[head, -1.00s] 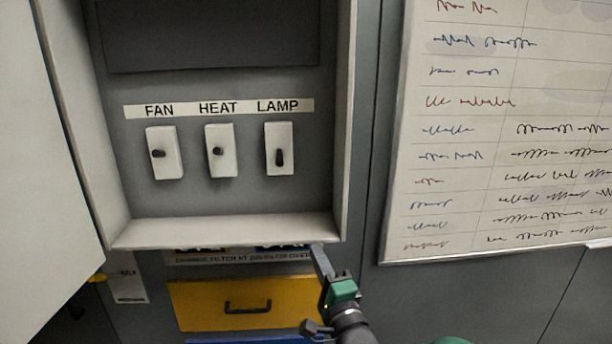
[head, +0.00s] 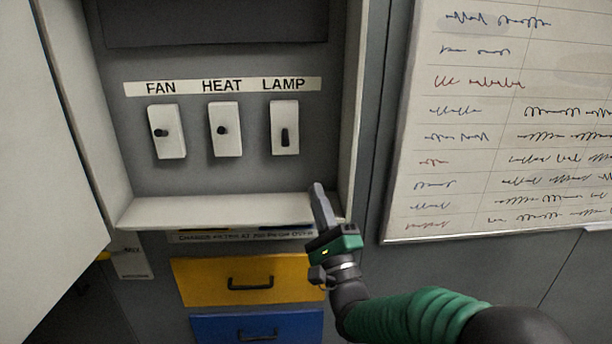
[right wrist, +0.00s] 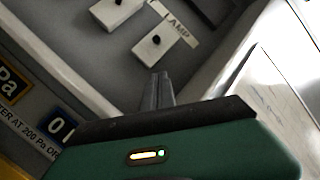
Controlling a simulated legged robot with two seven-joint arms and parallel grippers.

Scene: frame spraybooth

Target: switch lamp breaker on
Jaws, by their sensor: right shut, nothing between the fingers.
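The lamp breaker (head: 285,128) is a white plate with a black toggle under the LAMP label, rightmost of three in the open box. Its toggle points down, while those of the fan breaker (head: 166,131) and heat breaker (head: 225,129) look level or stick straight out. My right gripper (head: 319,188) is shut and empty, in front of the box's lower right corner, below and right of the lamp breaker, not touching it. In the right wrist view the gripper fingers (right wrist: 157,78) point up towards the lamp breaker (right wrist: 159,41). My left gripper is not in view.
The box's bottom ledge (head: 230,210) and right side wall (head: 348,100) frame the breakers. The open door (head: 45,150) stands at left. A whiteboard (head: 500,130) hangs at right. Yellow (head: 245,268) and blue (head: 255,326) drawers lie below.

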